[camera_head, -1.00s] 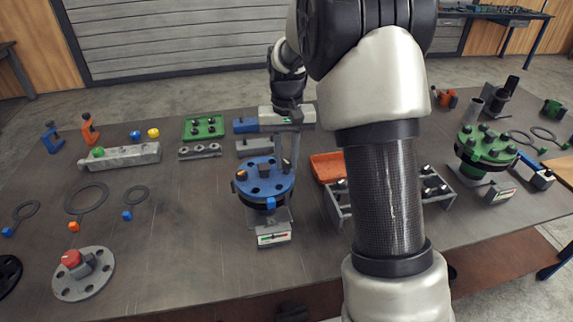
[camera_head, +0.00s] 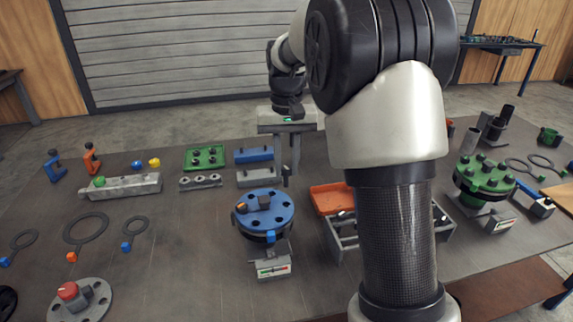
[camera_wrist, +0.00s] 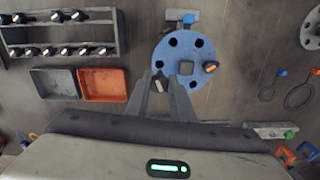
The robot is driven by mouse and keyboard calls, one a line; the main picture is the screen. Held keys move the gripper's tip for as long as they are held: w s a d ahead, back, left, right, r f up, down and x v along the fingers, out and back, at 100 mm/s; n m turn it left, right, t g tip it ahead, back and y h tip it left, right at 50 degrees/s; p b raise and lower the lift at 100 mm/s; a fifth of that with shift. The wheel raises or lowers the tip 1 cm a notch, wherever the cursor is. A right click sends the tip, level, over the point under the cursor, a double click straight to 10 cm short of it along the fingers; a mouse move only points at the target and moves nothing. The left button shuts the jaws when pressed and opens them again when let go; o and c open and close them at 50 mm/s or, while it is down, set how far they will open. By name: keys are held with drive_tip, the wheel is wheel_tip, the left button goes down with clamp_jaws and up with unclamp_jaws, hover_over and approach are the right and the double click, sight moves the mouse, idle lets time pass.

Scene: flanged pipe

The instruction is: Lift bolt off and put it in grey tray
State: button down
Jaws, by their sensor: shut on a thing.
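My gripper (camera_head: 287,168) is shut on a dark bolt (camera_head: 285,180) and holds it above and behind the blue flange (camera_head: 280,216). In the wrist view the bolt (camera_wrist: 159,85) sits between the fingertips, beside the edge of the blue flange (camera_wrist: 172,62). The flange has several open holes, a dark square block on top and an orange-marked piece (camera_wrist: 210,67) at its rim. The grey tray (camera_wrist: 54,84) appears empty in the wrist view, left of the orange tray. In the head view my arm hides it.
The orange tray (camera_head: 327,199) lies right of the flange. A grey rack (camera_wrist: 60,34) holds several bolts. A green flange (camera_head: 484,178) stands at the right. Blue and grey blocks (camera_head: 254,155) lie behind the blue flange.

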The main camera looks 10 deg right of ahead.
sight(287, 169)
drive_tip(key=shift+r+p, duration=1.95)
drive_tip(key=shift+r, duration=0.5)
drive_tip(key=shift+f, duration=0.1)
